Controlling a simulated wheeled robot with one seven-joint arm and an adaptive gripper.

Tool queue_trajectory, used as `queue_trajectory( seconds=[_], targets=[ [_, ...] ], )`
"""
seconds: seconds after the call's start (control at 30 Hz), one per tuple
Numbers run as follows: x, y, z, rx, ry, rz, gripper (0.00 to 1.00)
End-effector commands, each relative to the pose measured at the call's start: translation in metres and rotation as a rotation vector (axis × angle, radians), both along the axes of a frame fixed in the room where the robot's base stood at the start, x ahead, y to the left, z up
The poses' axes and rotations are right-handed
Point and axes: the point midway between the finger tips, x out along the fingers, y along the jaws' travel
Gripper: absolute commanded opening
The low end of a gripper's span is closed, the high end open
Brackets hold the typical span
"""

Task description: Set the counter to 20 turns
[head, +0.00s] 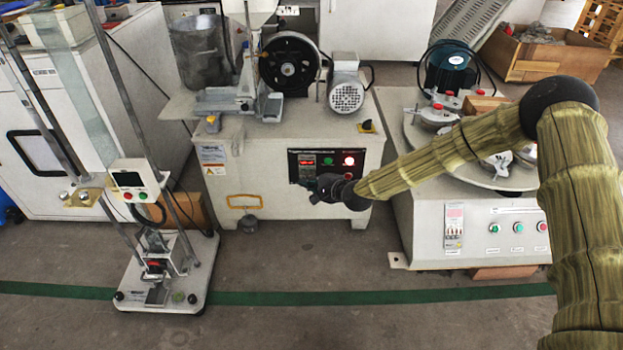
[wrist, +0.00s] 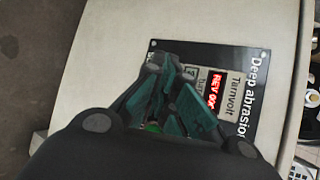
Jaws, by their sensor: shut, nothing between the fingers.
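The counter is a red lit display (wrist: 216,90) on the black control panel (wrist: 240,62) of the middle machine. It appears to read "REV" followed by zeros; the end of the reading is hard to make out. The panel carries the words "Deep abrasion" and "Tarnvolt". My gripper (head: 311,188) is shut and empty in front of the panel's lower left. In the wrist view its fingers (wrist: 172,78) cover part of the panel's labels and buttons.
A wheel and motor (head: 346,96) sit on top of the middle machine. A turntable machine (head: 470,215) stands at right, partly behind my arm. A tall drop-test stand (head: 185,270) is at left. The floor (head: 330,260) in front of the middle machine is clear.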

Motion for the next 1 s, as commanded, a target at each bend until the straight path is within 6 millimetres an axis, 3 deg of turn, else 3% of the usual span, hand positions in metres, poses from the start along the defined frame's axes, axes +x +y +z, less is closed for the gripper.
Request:
queue_trajectory(
  seconds=[1.0],
  targets=[
    [-0.016,0.0,0.0,0.0,0.0,0.0,0.0]
  ],
)
